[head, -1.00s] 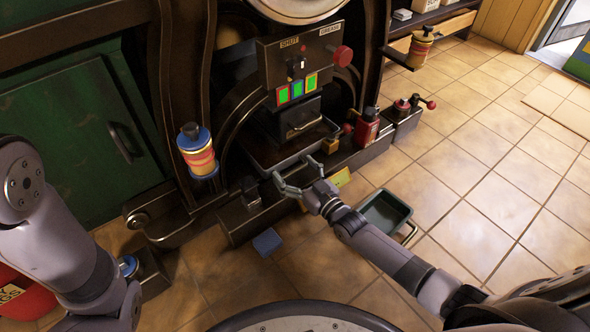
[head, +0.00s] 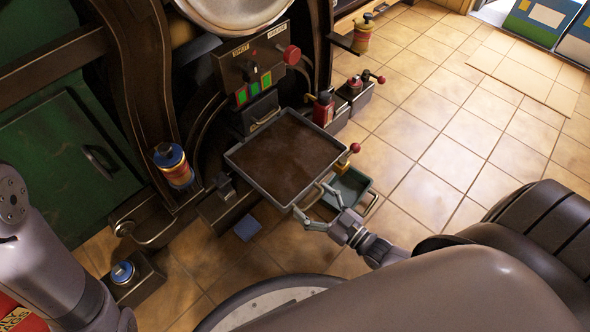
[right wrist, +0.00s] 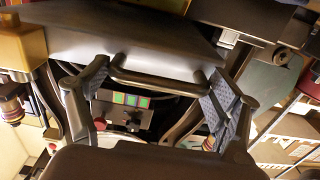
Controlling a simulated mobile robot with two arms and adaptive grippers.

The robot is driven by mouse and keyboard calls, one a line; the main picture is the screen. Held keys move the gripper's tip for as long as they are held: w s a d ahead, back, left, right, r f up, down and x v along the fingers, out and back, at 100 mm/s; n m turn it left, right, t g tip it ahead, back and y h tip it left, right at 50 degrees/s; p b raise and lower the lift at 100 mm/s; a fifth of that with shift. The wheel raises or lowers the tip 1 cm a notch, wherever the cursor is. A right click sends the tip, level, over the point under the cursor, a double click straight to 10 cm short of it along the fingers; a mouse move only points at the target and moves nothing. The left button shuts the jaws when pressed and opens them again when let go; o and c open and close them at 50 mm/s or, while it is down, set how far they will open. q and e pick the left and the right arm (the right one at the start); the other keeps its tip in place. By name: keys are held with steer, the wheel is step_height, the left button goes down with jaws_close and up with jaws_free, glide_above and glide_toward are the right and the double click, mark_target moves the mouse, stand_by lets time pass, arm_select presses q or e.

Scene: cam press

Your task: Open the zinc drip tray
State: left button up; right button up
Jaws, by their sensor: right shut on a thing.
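The zinc drip tray (head: 240,165) is a wide, shallow grey tray with a dark brown inside, and it sticks far out from the front of the press. Its wire handle (head: 309,197) is on the near edge. My right gripper (head: 315,203) is at that handle. In the right wrist view the handle bar (right wrist: 160,80) runs between the two fingers of my right gripper (right wrist: 155,88), which is shut on it. My left arm shows at the left edge of the head view, but its gripper is out of view.
The press's control panel (head: 252,65) with green buttons and a red knob is above the tray. A green bin (head: 347,188) lies on the floor right of the tray. A blue block (head: 247,228) lies on the floor below. Open tiled floor extends to the right.

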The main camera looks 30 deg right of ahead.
steer(key=shift+r+p+v, duration=0.2)
steer(key=shift+p+v, duration=0.1)
steer(key=shift+v, duration=1.2)
steer(key=shift+d, duration=0.15)
steer(key=o, duration=1.4)
steer(key=v, duration=1.2)
steer(key=shift+f, duration=0.15)
